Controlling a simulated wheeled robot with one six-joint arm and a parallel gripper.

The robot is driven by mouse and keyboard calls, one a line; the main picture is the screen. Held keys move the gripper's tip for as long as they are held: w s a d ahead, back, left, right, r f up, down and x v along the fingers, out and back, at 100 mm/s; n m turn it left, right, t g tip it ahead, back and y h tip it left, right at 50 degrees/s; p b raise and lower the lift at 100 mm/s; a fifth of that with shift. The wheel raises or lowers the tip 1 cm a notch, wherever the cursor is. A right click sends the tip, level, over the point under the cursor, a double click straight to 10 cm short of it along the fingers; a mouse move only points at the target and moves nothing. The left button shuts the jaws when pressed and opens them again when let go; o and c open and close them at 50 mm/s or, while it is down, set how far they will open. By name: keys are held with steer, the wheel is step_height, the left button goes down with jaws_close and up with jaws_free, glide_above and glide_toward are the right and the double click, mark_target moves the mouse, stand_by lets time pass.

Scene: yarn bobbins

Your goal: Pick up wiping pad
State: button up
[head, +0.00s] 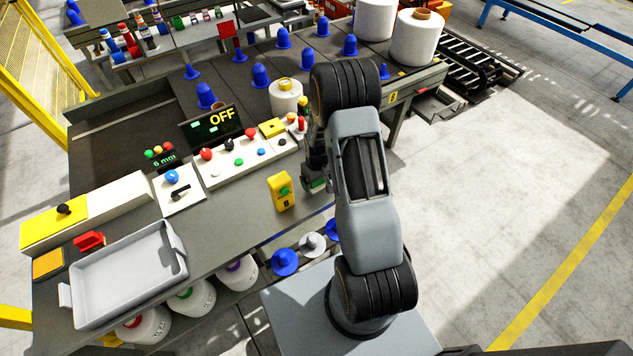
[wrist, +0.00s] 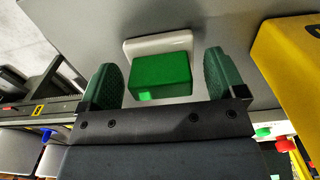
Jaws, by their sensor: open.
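The wiping pad appears to be the green block (wrist: 160,82) with a white slab (wrist: 158,44) behind it in the wrist view. It sits on a grey surface between the two green fingers of my gripper (wrist: 160,70). The fingers are spread, with a visible gap on each side of the block, so nothing is held. In the head view my gripper (head: 315,184) is low at the front edge of the workbench, right of the yellow box. There my arm and gripper largely hide the pad.
A yellow box (head: 281,191) stands close left of my gripper; a yellow surface (wrist: 290,70) fills the wrist view's right side. The control panel (head: 243,153) lies behind. A grey tray (head: 128,275) is at the bench's left.

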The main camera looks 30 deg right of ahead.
steer(key=shift+f, duration=0.2)
steer(key=shift+c, duration=0.3)
steer(key=c, duration=1)
steer(key=shift+c, duration=0.2)
steer(key=shift+r, duration=0.1)
steer(key=shift+r+b, duration=0.3)
steer(key=shift+r, duration=0.25)
steer(key=s+d+r+b, duration=0.2)
steer(key=s+d+r, duration=0.3)
steer(key=s+r, duration=0.6)
steer(key=shift+s+r, duration=0.4)
steer(key=shift+s, duration=0.65)
steer(key=shift+d, duration=0.1)
